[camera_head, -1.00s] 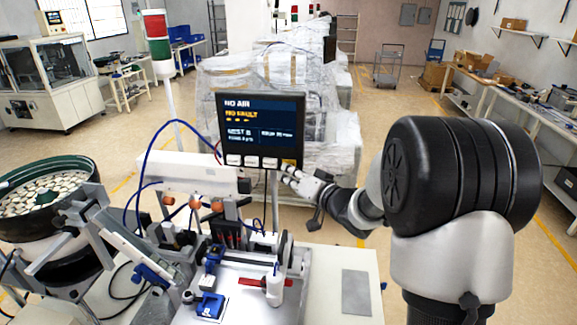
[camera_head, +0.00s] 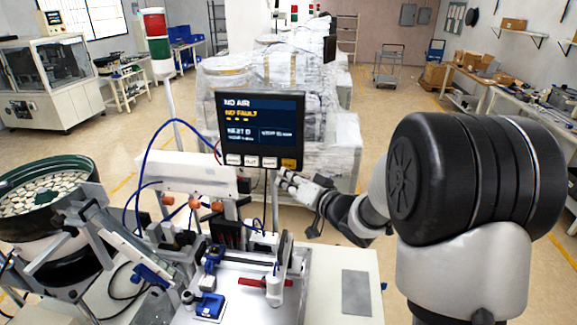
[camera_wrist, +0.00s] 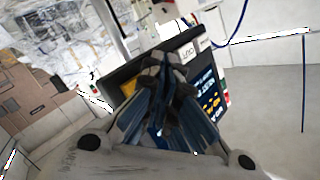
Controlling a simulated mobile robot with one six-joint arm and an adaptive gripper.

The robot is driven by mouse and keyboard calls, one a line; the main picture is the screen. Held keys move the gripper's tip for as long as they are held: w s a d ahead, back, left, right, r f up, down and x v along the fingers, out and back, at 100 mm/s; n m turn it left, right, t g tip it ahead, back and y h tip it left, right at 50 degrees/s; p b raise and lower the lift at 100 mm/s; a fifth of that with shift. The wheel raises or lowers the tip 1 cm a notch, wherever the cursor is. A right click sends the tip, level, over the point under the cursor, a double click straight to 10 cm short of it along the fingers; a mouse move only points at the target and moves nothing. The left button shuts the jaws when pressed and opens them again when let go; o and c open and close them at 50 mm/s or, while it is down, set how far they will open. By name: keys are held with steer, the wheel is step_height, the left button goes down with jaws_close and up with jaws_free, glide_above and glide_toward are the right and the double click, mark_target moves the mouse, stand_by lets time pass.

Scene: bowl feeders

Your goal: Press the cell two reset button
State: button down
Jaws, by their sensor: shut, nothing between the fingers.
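A dark control panel (camera_head: 262,118) stands above the machine. Its screen shows "NO AIR" in white, an amber line below it and smaller text. A row of buttons runs along its lower edge: several white ones (camera_head: 251,161) and a yellow one (camera_head: 289,163) at the right end. Their labels are too small to read, so I cannot tell which is the reset. My gripper (camera_head: 282,178) is shut and empty, with its tips just below the yellow button in the picture. Contact is not visible. In the wrist view my fingers (camera_wrist: 167,62) cover part of the panel (camera_wrist: 211,85).
A bowl feeder (camera_head: 45,195) full of pale parts stands at the left. Below the panel are a fixture with blue clamps (camera_head: 210,305), blue hoses and a red-marked white cylinder (camera_head: 275,290). A stack light (camera_head: 157,40) rises behind. Wrapped machines (camera_head: 275,75) stand beyond the panel.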

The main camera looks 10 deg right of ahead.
steer(key=s, duration=0.1)
steer(key=s+a, duration=0.1)
steer(key=s, duration=0.2)
steer(key=shift+a+b, duration=0.3)
steer(key=shift+a, duration=0.05)
steer(key=shift+r, duration=0.1)
step_height(320, 180, up, 6)
steer(key=s+a+p, duration=0.1)
steer(key=s+p, duration=0.1)
steer(key=p, duration=0.3)
steer(key=shift+s, duration=0.4)
